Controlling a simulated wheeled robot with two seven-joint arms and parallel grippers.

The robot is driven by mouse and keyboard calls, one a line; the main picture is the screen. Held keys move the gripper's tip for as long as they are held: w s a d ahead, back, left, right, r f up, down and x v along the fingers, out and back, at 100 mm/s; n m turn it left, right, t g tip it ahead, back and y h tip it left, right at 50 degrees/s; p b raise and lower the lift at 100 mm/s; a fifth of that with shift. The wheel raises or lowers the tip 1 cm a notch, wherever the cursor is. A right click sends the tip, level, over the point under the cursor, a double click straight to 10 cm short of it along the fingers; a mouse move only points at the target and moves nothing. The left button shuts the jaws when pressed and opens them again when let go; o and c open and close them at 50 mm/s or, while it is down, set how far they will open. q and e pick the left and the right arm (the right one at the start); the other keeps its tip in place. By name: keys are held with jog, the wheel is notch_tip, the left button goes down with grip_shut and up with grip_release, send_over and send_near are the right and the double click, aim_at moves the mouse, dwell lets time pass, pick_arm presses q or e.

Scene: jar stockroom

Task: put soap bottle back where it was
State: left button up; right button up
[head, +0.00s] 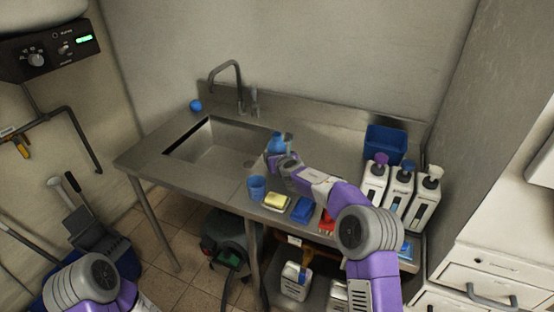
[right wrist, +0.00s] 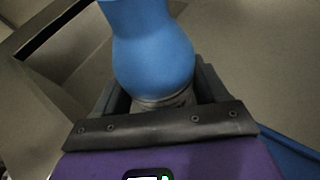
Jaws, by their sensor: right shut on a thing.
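The blue soap bottle (head: 276,146) is at the right edge of the sink, in my right gripper (head: 281,160). In the right wrist view the bottle (right wrist: 152,55) is smooth, rounded and narrows above its wide lower part. The jaws are shut around its base, and its top is cut off by the picture edge. Whether its base touches the counter cannot be told. My left gripper is out of view; only part of that arm shows at the lower left.
A steel counter (head: 225,185) has a sink (head: 205,148) and a tap (head: 240,85). Along the front stand a blue cup (head: 256,188), a yellow sponge (head: 277,202), a blue block (head: 301,210) and a red item (head: 327,222). White pump bottles (head: 398,190) and a blue bin (head: 385,143) stand right.

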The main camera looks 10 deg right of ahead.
jog(key=shift+r, duration=0.1)
jog(key=o, duration=1.2)
jog(key=shift+c, duration=0.2)
